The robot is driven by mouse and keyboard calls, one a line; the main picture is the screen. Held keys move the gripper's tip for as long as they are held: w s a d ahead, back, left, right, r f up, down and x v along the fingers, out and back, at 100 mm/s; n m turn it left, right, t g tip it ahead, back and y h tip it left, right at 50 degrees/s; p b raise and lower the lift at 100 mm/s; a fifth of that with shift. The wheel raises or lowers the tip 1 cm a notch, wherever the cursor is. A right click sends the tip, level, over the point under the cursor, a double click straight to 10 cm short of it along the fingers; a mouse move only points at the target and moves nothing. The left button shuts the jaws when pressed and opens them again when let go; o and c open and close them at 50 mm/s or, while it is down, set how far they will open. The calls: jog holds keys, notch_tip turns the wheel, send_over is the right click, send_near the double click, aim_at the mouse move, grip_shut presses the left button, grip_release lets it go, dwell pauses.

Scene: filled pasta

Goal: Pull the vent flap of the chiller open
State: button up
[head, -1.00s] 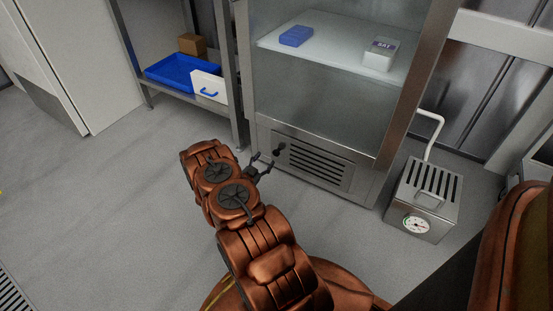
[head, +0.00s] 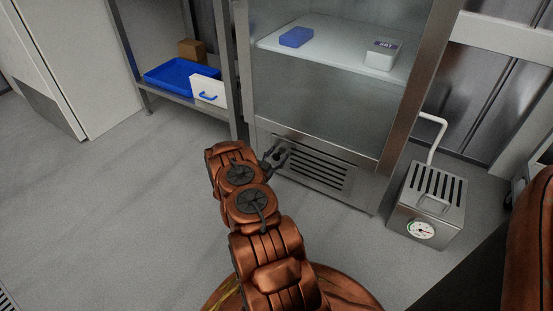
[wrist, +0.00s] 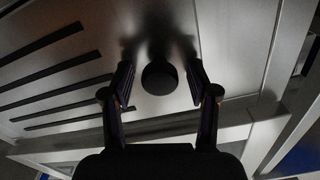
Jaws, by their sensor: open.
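The chiller (head: 408,110) stands at the upper centre of the head view. Its vent flap (head: 326,186), a metal panel with dark slots, is low on its front and looks closed. The slots show at left in the wrist view (wrist: 50,88). A dark round knob (wrist: 159,78) on the panel is in the middle of the wrist view. My gripper (wrist: 160,68) is open, with one finger on each side of the knob and gaps visible. In the head view my gripper (head: 274,157) is at the flap's left end and hides the knob.
A metal box with a gauge (head: 430,200) stands on the floor right of the chiller, with a white pipe (head: 436,140) behind it. The floor left of my arm is clear.

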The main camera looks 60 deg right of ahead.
jog(key=shift+d, duration=0.1)
grip_shut()
dwell(0.5)
